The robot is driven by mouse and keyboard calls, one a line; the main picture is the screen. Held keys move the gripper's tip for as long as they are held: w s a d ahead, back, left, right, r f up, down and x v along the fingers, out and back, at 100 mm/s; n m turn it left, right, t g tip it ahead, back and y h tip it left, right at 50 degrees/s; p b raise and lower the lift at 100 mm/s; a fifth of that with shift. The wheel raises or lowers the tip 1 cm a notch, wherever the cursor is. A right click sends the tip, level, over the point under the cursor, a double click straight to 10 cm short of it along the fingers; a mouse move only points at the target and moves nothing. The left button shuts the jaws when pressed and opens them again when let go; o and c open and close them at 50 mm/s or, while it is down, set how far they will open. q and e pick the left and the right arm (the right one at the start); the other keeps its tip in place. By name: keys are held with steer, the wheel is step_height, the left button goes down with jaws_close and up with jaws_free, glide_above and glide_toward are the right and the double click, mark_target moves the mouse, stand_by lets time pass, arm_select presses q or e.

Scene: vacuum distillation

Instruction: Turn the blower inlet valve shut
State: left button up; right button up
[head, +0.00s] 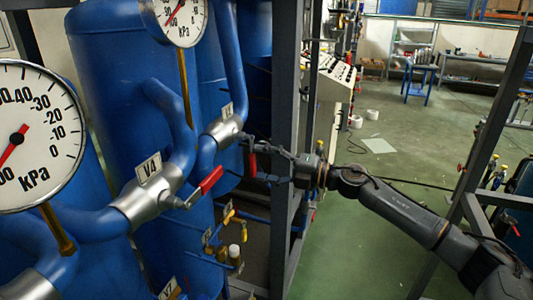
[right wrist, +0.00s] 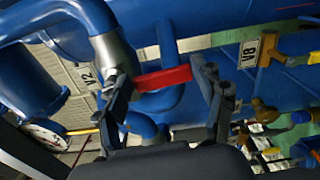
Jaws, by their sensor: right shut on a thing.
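My right gripper (head: 253,159) is at a silver valve (head: 222,130) on a blue pipe. It is shut on that valve's red handle (head: 252,165), which hangs down in the head view. In the right wrist view the red handle (right wrist: 163,78) lies across between the two fingers, and the valve's tag reads V2 (right wrist: 88,75). A second silver valve (head: 147,194), tagged V4, is nearer, with its red handle (head: 211,179) slanting up to the right. No tag names the blower inlet. My left gripper is not in view.
Pressure gauges (head: 32,140) and blue tanks (head: 120,65) fill the left. A dark frame post (head: 286,90) stands close behind my right gripper. Small yellow-handled valves (head: 229,216) sit below.

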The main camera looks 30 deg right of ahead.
steer(key=shift+s+a+r+m+p, duration=0.1)
steer(key=shift+s+a+m+p, duration=0.15)
steer(key=shift+m, duration=0.25)
steer(key=shift+w, duration=0.1)
steer(key=o, duration=1.5)
steer(key=shift+o, duration=1)
steer(key=shift+w+a, duration=0.1)
steer(key=v, duration=1.2)
